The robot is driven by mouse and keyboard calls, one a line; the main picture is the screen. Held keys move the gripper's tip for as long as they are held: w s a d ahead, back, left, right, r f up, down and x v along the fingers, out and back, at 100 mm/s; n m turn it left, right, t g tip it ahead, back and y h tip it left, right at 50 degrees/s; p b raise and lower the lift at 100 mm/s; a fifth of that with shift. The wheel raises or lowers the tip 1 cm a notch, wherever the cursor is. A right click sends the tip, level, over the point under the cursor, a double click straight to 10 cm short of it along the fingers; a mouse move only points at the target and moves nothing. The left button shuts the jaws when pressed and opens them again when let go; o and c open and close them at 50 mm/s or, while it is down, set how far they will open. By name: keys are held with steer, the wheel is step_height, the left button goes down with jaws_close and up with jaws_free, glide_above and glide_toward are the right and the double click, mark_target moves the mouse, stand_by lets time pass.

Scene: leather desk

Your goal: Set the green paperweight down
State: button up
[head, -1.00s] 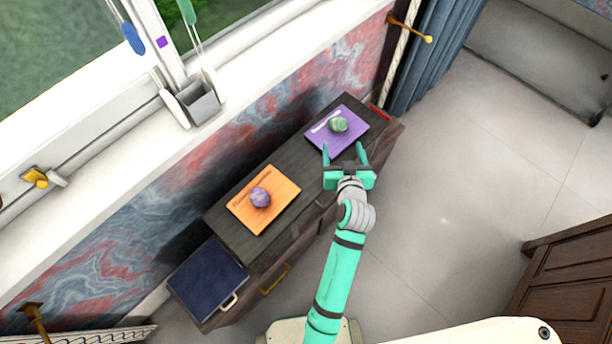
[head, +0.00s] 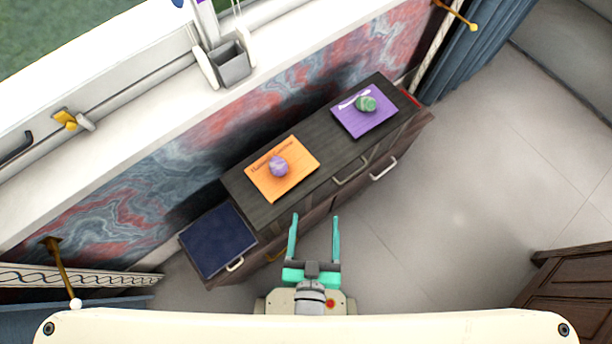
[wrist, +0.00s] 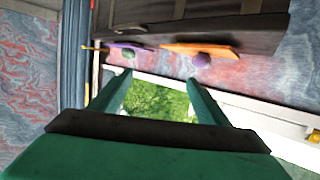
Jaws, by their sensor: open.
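The green paperweight (head: 366,104) rests on the purple sheet (head: 361,122) at the far right end of the dark desk top. It also shows small in the wrist view (wrist: 129,54). My gripper (head: 315,218) is open and empty, in front of the desk and well apart from the paperweight. In the wrist view its two fingers (wrist: 158,84) stand spread with nothing between them but a distant green background.
A purple ball-like paperweight (head: 278,167) sits on an orange sheet (head: 299,152) on the dark desk (head: 330,152). A dark blue panel (head: 216,241) lies at the left end. Drawer handles (head: 384,169) stick out in front.

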steer(key=s+a+r+y, duration=0.1)
steer(key=s+a+r, duration=0.1)
steer(key=s+r, duration=0.2)
steer(key=shift+s+a+r+n+t, duration=0.2)
steer(key=shift+s+n+t, duration=0.15)
steer(key=shift+s, duration=0.45)
